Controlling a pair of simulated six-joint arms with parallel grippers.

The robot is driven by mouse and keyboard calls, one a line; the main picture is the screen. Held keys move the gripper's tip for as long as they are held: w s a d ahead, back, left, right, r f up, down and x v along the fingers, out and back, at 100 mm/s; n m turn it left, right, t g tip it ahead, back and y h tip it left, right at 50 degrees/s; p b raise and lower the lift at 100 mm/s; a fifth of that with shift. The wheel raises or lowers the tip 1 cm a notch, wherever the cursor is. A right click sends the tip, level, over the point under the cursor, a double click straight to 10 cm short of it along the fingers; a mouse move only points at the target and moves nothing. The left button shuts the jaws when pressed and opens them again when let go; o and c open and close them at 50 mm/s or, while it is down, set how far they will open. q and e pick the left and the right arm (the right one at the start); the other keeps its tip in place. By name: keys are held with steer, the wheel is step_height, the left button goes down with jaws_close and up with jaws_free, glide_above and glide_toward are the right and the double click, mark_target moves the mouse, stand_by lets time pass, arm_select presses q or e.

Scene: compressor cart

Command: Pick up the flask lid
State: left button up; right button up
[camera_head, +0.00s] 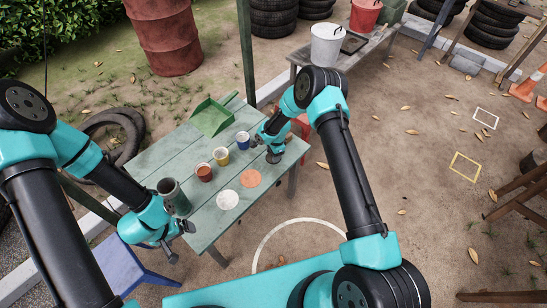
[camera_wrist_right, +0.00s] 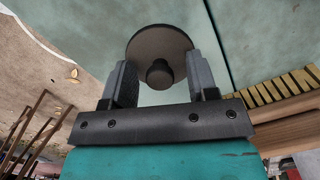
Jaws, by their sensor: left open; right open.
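The flask lid (camera_wrist_right: 160,42) is a dark round disc with a knob, lying on the green table (camera_head: 165,150). In the head view the lid (camera_head: 274,158) shows just below my right gripper (camera_head: 268,146) at the table's right end. In the right wrist view the open fingers of my right gripper (camera_wrist_right: 161,82) stand on either side of the knob; I cannot tell whether they touch the lid. A dark green flask (camera_head: 174,197) stands upright at the table's near left edge. My left gripper (camera_head: 179,244) is open and empty, off the table's near edge by the flask.
Brown (camera_head: 204,174), yellow (camera_head: 221,157) and blue (camera_head: 242,141) cups stand in a diagonal row. A white disc (camera_head: 228,200) and an orange disc (camera_head: 251,178) lie in front. A green dustpan-like tray (camera_head: 211,118) sits behind. A blue stool (camera_head: 145,262) is at lower left.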

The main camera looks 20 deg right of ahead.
steer(key=shift+c, duration=0.3)
jaws_close()
steer(key=shift+r, duration=0.15)
